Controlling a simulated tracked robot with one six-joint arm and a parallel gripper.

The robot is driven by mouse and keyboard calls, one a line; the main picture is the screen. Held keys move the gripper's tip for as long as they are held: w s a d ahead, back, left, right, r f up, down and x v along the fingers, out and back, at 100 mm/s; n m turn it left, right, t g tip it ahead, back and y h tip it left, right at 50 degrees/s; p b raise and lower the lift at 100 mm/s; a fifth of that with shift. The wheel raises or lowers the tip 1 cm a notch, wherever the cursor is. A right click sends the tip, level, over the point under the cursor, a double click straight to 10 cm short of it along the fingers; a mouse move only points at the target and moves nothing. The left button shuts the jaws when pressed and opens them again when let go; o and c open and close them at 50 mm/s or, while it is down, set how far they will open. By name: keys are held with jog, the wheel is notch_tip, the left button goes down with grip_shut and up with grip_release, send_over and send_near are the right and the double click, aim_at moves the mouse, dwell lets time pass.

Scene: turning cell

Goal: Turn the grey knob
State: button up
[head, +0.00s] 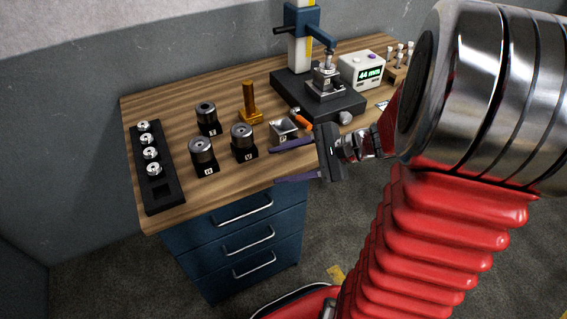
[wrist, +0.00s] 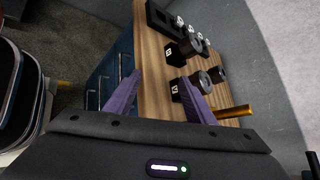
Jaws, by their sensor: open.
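A grey knob (head: 345,118) sits low at the front of the dark base (head: 290,97) of a bench machine in the head view. It does not show in the wrist view. My gripper (head: 275,165) is open and empty at the table's front edge, left of the knob and apart from it. Its two purple fingers also show spread in the wrist view (wrist: 162,76), pointing towards the left part of the table. A white box with a display (head: 361,70) reading 44 mm stands behind the knob.
A black rack (head: 165,190) holds metal parts at far left. A small metal tray (head: 284,129) and an orange-handled tool (head: 301,119) lie near the knob.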

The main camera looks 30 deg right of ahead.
jog(key=shift+s+a, duration=0.1)
jog(key=shift+a, duration=0.1)
jog(key=s+a+r+n+g+h, duration=0.1)
jog(key=s+a+n+g+h, duration=0.35)
jog(key=s+a+n, duration=0.4)
jog(key=s+d+r+n+t+h, duration=0.1)
jog(key=s+r+n+t+h, duration=0.2)
jog(key=r+n+h, duration=0.2)
jog(key=shift+d+r+n, duration=0.2)
jog(key=shift+r+n, duration=0.75)
jog(key=shift+n, duration=0.9)
jog(key=shift+h, duration=0.25)
jog(key=shift+c, duration=0.3)
